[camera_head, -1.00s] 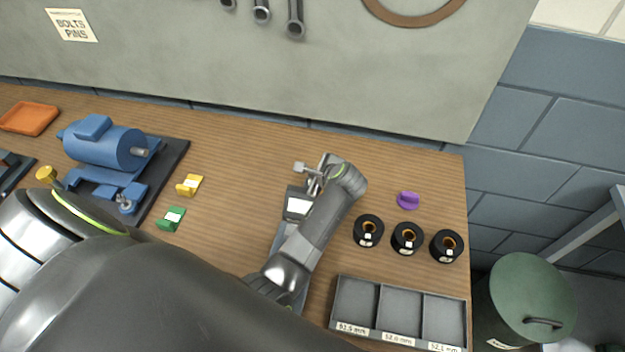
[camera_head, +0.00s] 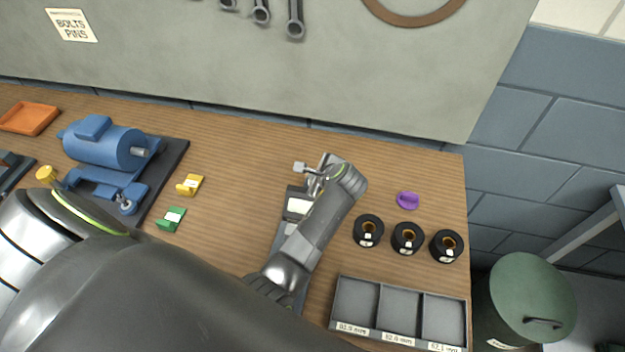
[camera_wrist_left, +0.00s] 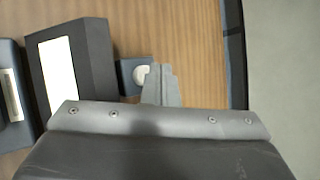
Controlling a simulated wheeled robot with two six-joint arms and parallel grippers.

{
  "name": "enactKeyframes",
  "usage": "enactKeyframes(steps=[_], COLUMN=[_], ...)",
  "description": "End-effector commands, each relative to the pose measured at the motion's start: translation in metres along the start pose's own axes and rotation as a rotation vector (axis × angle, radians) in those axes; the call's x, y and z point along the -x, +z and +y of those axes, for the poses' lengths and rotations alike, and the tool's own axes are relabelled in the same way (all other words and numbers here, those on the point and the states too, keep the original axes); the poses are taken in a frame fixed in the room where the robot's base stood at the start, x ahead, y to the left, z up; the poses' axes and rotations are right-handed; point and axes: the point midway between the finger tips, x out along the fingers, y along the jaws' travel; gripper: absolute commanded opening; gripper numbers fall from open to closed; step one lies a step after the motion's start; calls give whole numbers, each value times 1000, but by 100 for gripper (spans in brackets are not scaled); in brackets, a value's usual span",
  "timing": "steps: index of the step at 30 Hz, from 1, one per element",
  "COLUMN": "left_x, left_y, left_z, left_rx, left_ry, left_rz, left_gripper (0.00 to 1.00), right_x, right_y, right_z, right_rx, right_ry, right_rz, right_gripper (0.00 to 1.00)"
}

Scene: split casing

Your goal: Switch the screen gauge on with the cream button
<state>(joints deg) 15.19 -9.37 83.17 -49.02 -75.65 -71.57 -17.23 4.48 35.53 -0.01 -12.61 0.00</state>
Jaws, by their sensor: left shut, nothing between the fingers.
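The screen gauge (camera_head: 298,205) stands on the bench, partly hidden under my left arm in the head view. In the left wrist view its dark box has a blank, pale screen (camera_wrist_left: 60,75). The round cream button (camera_wrist_left: 140,74) sits on a small blue-grey plate beside the box. My left gripper is shut and empty; its fingertips (camera_wrist_left: 160,84) show in the wrist view right beside the button, overlapping its edge. I cannot tell whether they touch it. In the head view this gripper (camera_head: 316,182) is over the back part of the gauge. My right gripper is not in view.
Several items surround the gauge: black rings (camera_head: 407,238), a purple piece (camera_head: 408,200), a grey compartment tray (camera_head: 400,338), green (camera_head: 171,219) and yellow (camera_head: 189,185) blocks, and a blue motor (camera_head: 105,142). Bare wood lies between the blocks and the gauge.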

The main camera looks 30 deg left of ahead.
Motion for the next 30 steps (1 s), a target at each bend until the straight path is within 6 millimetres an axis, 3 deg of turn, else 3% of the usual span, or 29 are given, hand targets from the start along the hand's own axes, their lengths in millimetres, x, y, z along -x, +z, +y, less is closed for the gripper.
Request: enactKeyframes(steps=[30], left_x=[-9], left_y=[-6], left_z=[7], left_rx=[0], left_ry=[0], left_rz=[-1], left_gripper=[0], right_x=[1], right_y=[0], right_z=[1], right_rx=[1], right_ry=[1], right_rz=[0], right_gripper=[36])
